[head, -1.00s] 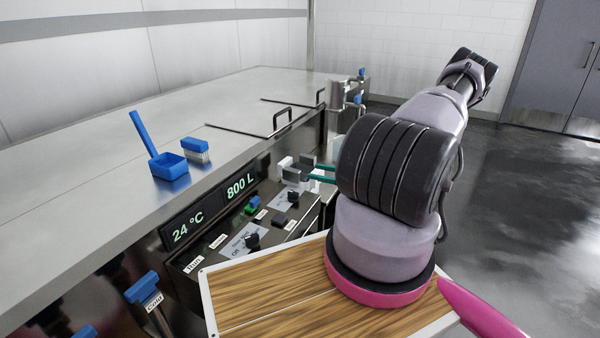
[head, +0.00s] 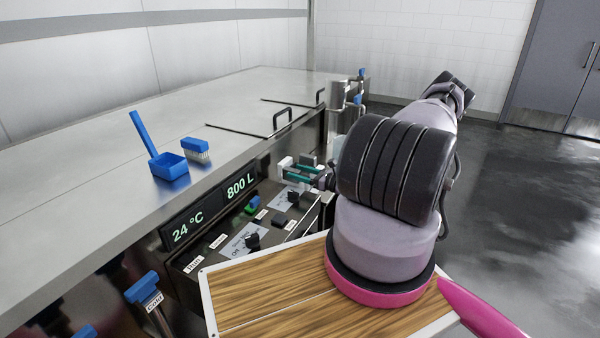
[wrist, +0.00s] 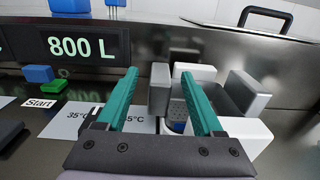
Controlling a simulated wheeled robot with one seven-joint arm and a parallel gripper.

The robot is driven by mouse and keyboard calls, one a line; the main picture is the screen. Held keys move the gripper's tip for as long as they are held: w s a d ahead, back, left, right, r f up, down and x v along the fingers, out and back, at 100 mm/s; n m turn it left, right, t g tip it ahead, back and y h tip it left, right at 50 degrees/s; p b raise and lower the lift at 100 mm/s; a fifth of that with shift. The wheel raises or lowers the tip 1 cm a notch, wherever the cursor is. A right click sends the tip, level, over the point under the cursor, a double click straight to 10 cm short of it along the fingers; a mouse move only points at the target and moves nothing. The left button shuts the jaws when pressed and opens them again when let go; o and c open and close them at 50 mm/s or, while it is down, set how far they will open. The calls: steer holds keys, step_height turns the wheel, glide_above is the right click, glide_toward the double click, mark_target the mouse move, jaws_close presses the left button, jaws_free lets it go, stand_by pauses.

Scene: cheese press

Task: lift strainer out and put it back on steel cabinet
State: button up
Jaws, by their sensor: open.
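A perforated metal cylinder (wrist: 181,106), which looks like the strainer, shows with a blue patch at its lower part. It sits among grey blocks (wrist: 248,92) and white blocks (wrist: 246,133) beside the control panel. My gripper (wrist: 158,73) is open, with two teal fingers apart. In the wrist view the right finger partly covers the cylinder, and a grey block shows between the fingers. Contact cannot be told. In the head view my gripper (head: 285,169) is at the white and grey blocks, which hide the cylinder. The steel cabinet (head: 240,105) has a broad flat top.
A blue scoop (head: 168,166) and blue brush (head: 195,149) lie on the steel top. A black handle (head: 283,118) stands up near its edge. Displays (head: 240,184) and knobs line the front. A blue-handled valve (head: 142,288) stands at lower left. Much of the top is clear.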

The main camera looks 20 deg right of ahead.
steer(key=shift+w+a, duration=0.4)
steer(key=shift+w, duration=0.2)
jaws_close()
steer(key=shift+r, duration=0.2)
